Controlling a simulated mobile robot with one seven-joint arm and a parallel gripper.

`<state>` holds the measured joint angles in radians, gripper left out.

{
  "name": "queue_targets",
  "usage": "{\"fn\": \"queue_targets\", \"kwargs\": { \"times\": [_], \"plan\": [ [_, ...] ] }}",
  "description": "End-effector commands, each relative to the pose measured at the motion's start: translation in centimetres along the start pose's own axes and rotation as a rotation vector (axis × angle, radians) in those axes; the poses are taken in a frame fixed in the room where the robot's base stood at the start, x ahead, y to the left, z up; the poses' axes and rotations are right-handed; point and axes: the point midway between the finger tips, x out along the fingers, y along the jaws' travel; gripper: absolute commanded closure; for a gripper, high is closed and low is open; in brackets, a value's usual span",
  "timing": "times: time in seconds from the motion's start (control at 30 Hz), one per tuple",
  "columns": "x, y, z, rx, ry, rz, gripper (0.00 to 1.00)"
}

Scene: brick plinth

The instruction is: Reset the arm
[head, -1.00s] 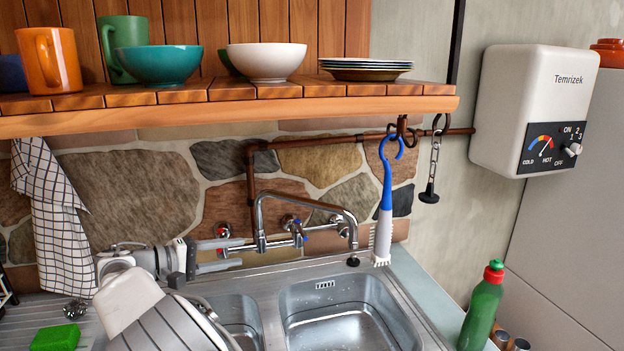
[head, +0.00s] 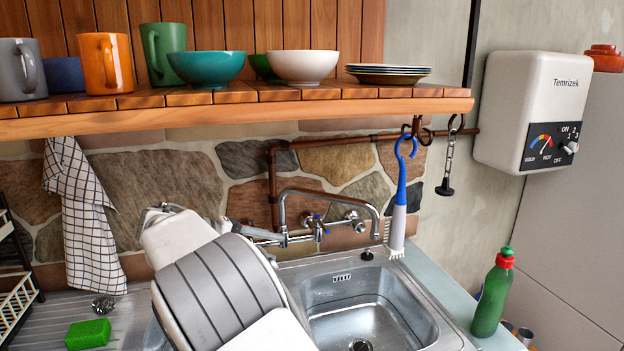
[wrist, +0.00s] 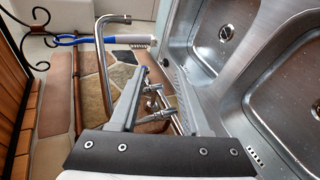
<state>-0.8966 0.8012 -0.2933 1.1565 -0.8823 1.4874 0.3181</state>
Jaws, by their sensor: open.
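My gripper (wrist: 160,90) shows in the wrist view with its two grey fingers spread apart and nothing held between them. Beyond the fingers are the tap (wrist: 103,60) and its pipes, and the stone wall. The tap (head: 330,195) there is just to the right of my arm.
The sink (head: 370,310) is empty. A blue and white brush (head: 399,200) hangs from a hook. The shelf (head: 240,108) above holds mugs, bowls and plates. A green bottle (head: 490,300) stands at right, a green sponge (head: 88,333) at left. A checked towel (head: 85,220) hangs at left.

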Motion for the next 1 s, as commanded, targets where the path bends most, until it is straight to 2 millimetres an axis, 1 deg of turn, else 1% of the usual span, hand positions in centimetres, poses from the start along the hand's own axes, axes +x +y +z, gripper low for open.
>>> {"fn": "queue_targets", "kwargs": {
  "times": [0.03,0.1,0.17,0.2,0.37,0.4,0.53,0.67,0.7,0.83,1.0],
  "plan": [
    [1.1,1.4,1.3,0.013,-0.017,-0.052,0.53],
    [2.5,2.9,3.2,0.030,-0.037,-0.125,0.53],
    [3.6,4.0,4.9,0.046,-0.050,-0.189,0.53],
    [4.2,4.6,6.1,0.057,-0.058,-0.231,0.53],
    [6.1,6.8,11.1,0.115,-0.072,-0.391,0.53],
    [6.4,7.2,12.4,0.132,-0.074,-0.428,0.53],
    [7.0,8.2,16.6,0.191,-0.066,-0.542,0.53],
    [7.0,8.7,20.8,0.258,-0.049,-0.644,0.53],
    [7.0,8.8,22.1,0.280,-0.044,-0.672,0.53],
    [6.5,8.7,26.1,0.355,-0.014,-0.754,0.53],
    [5.5,7.8,30.9,0.461,0.031,-0.838,0.53]
  ]
}}
